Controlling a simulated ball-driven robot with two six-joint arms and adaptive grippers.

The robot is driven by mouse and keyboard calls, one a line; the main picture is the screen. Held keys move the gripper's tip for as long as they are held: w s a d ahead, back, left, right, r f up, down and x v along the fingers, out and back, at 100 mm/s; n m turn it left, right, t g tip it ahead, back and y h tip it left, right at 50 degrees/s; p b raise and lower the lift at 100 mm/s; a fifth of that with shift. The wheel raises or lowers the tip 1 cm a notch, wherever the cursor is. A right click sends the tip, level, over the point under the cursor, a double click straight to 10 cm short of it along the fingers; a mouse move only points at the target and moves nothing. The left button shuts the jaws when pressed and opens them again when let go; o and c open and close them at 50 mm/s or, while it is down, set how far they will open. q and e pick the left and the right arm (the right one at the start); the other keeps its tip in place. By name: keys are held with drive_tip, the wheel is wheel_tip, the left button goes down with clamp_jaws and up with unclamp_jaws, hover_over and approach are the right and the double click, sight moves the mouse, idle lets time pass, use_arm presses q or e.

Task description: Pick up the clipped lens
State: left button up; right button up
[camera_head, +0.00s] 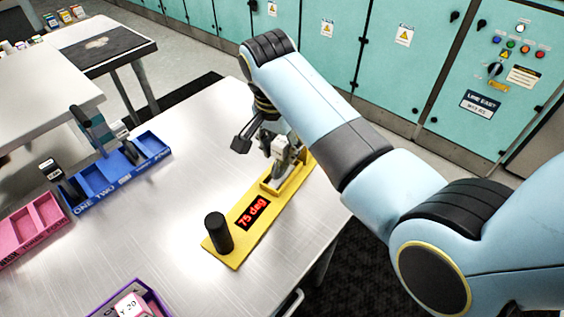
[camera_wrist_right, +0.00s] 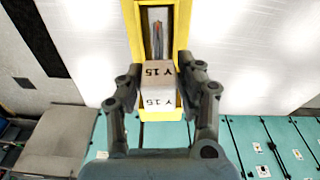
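A pale block marked "Y 15" (camera_wrist_right: 157,84) stands at the far end of the yellow fixture (camera_head: 224,255); it looks like the clip of the clipped lens. It also shows in the head view as a small grey-white piece (camera_head: 284,152), partly hidden by my right arm. I cannot make out the lens itself. My right gripper (camera_wrist_right: 163,74) is open, with one finger on each side of the block. In the head view one dark finger stands clear of the block. My left gripper is not in view.
The yellow fixture carries a black cylinder (camera_head: 218,233) and a red "75 deg" display (camera_head: 253,212). A blue tray (camera_head: 126,173) holding dark and teal pieces and a pink tray (camera_head: 33,229) lie left. A purple tray (camera_head: 148,294) holds a "Y 20" block. The table between is bare.

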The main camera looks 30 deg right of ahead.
sight(283, 173)
drive_tip(key=f, duration=0.4)
drive_tip(key=shift+w+d+f, duration=0.15)
drive_tip(key=shift+d+f, duration=0.15)
drive_tip(key=shift+f, duration=0.05)
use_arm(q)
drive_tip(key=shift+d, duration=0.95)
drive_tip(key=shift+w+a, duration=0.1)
use_arm(e)
drive_tip(key=shift+c, duration=0.3)
drive_tip(key=shift+c, duration=1.1)
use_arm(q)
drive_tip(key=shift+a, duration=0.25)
use_arm(e)
clamp_jaws()
